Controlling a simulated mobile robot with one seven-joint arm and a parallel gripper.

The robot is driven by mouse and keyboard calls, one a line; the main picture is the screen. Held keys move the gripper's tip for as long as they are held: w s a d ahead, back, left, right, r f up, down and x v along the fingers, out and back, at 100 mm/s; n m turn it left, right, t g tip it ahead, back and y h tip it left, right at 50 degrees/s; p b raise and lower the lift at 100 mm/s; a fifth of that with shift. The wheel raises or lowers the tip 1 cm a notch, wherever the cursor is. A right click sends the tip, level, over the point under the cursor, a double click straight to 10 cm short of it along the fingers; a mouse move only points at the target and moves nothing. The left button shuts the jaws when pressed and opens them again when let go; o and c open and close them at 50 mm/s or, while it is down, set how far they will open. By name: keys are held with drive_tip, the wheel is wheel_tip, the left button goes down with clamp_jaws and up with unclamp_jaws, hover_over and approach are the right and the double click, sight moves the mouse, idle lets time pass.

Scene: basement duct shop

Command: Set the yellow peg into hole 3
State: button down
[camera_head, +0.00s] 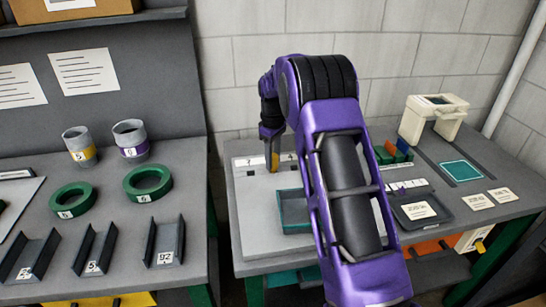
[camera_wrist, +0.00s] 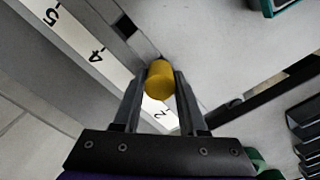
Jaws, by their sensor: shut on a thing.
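My gripper (camera_head: 272,150) is shut on the yellow peg (camera_wrist: 159,80), whose rounded end shows between the two fingers in the wrist view. In the head view the yellow peg (camera_head: 275,160) hangs below the fingers, over the grey board near the back wall. The label strip (camera_wrist: 80,45) shows a 5, a 4 and a 2; the label between 4 and 2 is covered by the gripper and peg. The hole under the peg is hidden, and I cannot tell whether the peg touches the board.
The left bench holds green rings (camera_head: 72,200), grey cylinders and channel pieces.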

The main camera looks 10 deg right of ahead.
drive_tip(key=shift+f+b, duration=0.3)
drive_tip(key=shift+f, duration=0.35)
drive_tip(key=shift+c, duration=1.9)
unclamp_jaws()
wheel_tip(320, 180, up, 17)
drive_tip(key=p, duration=0.2)
drive_tip(key=shift+r, duration=0.15)
drive_tip(key=shift+s, duration=0.1)
